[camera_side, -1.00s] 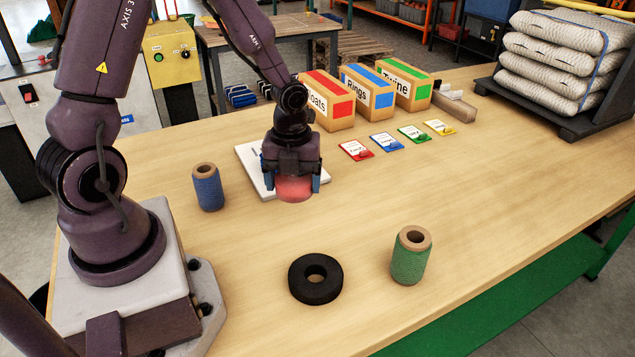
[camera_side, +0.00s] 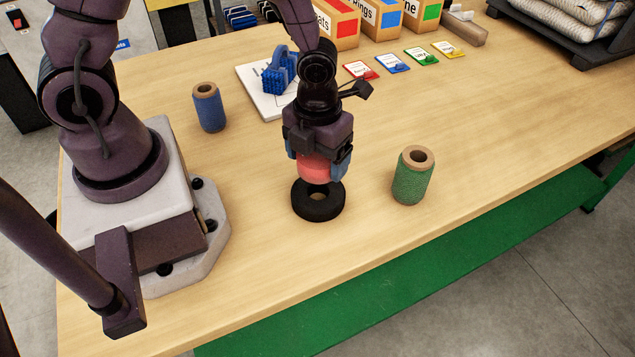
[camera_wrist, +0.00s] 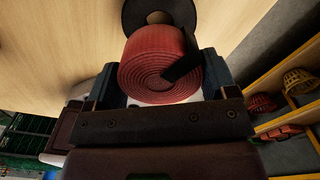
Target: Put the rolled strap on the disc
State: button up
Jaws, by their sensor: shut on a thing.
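The rolled strap (camera_side: 315,167) is a red coil with a dark loose end, and it also shows in the wrist view (camera_wrist: 152,68). My gripper (camera_side: 319,168) is shut on it, with a blue finger at each side. The disc (camera_side: 318,207) is a black ring with a centre hole, lying flat on the table. It shows beyond the strap in the wrist view (camera_wrist: 187,12). In the side view the strap is just above the far part of the disc; I cannot tell whether they touch.
A green twine spool (camera_side: 412,176) stands right of the disc. A blue spool (camera_side: 209,107) stands at the left. A blue object (camera_side: 279,72) lies on a white board (camera_side: 250,88) behind. Coloured cards (camera_side: 392,62) and boxes (camera_side: 382,18) are farther back. The table front is clear.

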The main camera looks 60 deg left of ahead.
aim_at(317, 192)
jog(key=shift+f, duration=2.95)
jog(key=shift+f, duration=0.1)
jog(key=o, duration=0.9)
jog(key=shift+o, duration=0.2)
